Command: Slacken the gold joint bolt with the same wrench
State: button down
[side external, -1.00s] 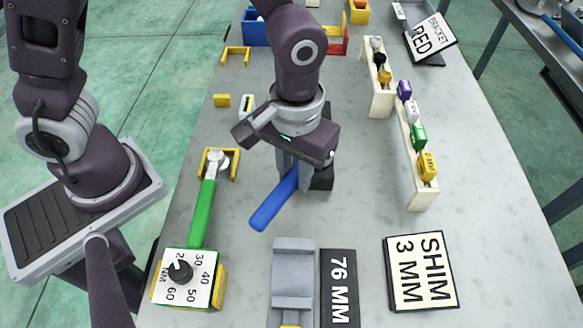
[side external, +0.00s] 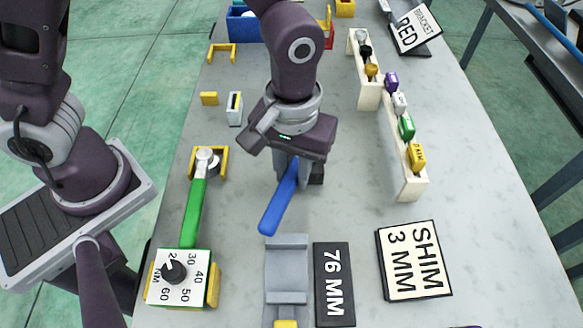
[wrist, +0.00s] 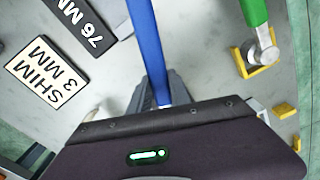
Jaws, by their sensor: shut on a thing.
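My gripper (side external: 290,178) is shut on a blue-handled wrench (side external: 277,205) near the middle of the table. The wrench handle slants down and left from the fingers in the side view. In the wrist view the blue handle (wrist: 148,45) runs up from between the grey fingers (wrist: 160,98). The wrench's head is hidden by my gripper, and a dark block (side external: 317,172) shows partly behind the fingers. I cannot make out the gold joint bolt at the wrench. A gold-coloured knob (side external: 371,70) sits on the white rack (side external: 369,97).
A green-handled wrench (side external: 194,210) lies left, its head by a yellow bracket (side external: 223,160). A torque dial (side external: 174,272) is at the front left. A grey cradle (side external: 286,265), a 76 MM plate (side external: 334,285) and a SHIM 3 MM plate (side external: 413,262) lie in front. Coloured tags stand on a rail (side external: 411,187).

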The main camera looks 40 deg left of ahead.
jog(key=shift+s+a+r+m, duration=0.1)
jog(key=shift+a+r+m, duration=0.1)
jog(key=shift+m, duration=0.1)
jog(key=shift+r, duration=2.85)
jog(key=w+a+m, duration=0.4)
jog(key=w+a, duration=0.9)
jog(key=a, duration=0.1)
jog(key=shift+w+f, duration=0.2)
jog(key=shift+f, duration=0.25)
